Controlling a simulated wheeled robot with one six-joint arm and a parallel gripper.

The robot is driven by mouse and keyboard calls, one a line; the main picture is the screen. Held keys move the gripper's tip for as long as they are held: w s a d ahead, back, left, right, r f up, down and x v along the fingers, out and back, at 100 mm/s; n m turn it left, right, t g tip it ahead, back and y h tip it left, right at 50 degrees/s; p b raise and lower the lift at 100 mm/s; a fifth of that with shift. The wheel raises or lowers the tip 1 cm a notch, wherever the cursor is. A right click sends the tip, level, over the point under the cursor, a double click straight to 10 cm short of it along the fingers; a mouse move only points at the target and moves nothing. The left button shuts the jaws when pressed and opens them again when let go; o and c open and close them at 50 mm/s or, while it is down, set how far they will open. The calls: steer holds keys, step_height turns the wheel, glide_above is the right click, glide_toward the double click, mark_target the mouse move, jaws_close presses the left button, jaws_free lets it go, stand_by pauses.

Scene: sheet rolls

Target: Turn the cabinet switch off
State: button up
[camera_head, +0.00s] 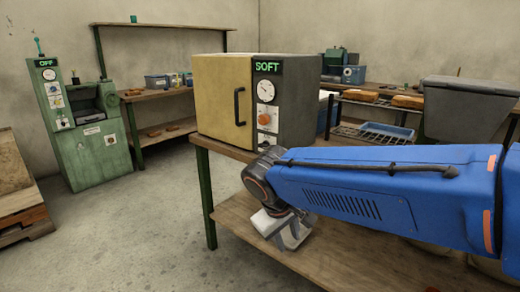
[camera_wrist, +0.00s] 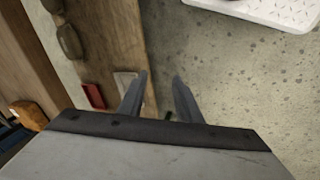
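The cabinet (camera_head: 222,100) has a yellow door with a black handle and stands on a wooden table. Its dark front panel (camera_head: 290,100) carries a green display reading "SOFT", a round white gauge (camera_head: 265,90) and an orange knob (camera_head: 264,119) on a white plate. A further white plate (camera_head: 266,140) shows below, partly hidden by my arm; I cannot tell if it bears the switch. My gripper (camera_head: 288,236) is below and in front of the panel, pointing down, apart from the cabinet. In the wrist view my gripper (camera_wrist: 160,82) has its two fingers apart with nothing between them.
The table (camera_head: 225,150) has a lower shelf (camera_head: 250,225). A green machine (camera_head: 88,135) with an "OFF" display stands at the left. A grey bin (camera_head: 465,108) stands at the right. A wooden crate (camera_head: 18,190) is at the left edge. Floor between them is clear.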

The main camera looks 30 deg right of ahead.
steer(key=w+d+r+g+h, duration=0.1)
steer(key=w+d+r+h, duration=0.25)
steer(key=w, duration=0.35)
steer(key=n+t+h, duration=0.3)
steer(key=t+h, duration=0.2)
steer(key=h, duration=0.5)
glide_toward(262, 147)
steer(key=shift+y, duration=0.25)
steer(key=x, duration=0.9)
steer(key=shift+r, duration=0.15)
jaws_close()
